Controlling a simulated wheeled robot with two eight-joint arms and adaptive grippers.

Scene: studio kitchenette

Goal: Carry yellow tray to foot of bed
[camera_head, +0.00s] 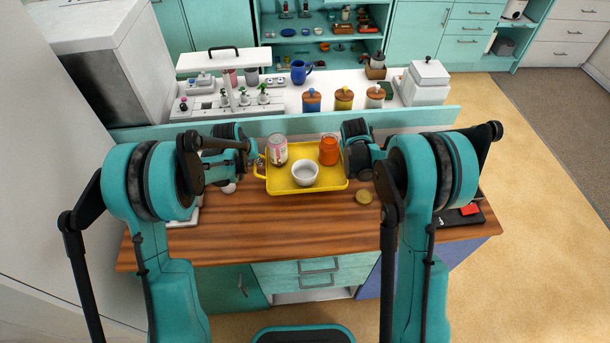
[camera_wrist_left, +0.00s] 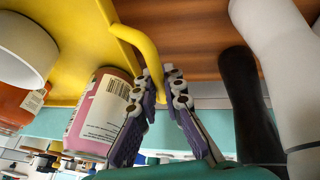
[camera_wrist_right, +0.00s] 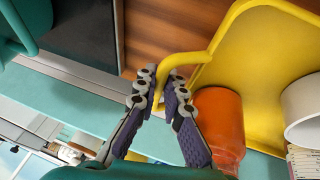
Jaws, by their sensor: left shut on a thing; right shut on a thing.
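The yellow tray (camera_head: 277,184) is over the wooden counter, with a pink can (camera_head: 278,150), a white bowl (camera_head: 305,173) and an orange jar (camera_head: 329,149) on it. My left gripper (camera_head: 257,160) is at the tray's left handle; in the left wrist view its fingers (camera_wrist_left: 170,85) close around the yellow handle (camera_wrist_left: 141,46). In the right wrist view my right gripper (camera_wrist_right: 165,88) is shut on the other yellow handle (camera_wrist_right: 187,60). In the head view my right arm partly hides that gripper. I cannot tell whether the tray touches the counter.
Behind a teal ledge stand several canisters (camera_head: 343,98) and a blue mug (camera_head: 300,71). Open tan floor (camera_head: 540,180) lies to the right.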

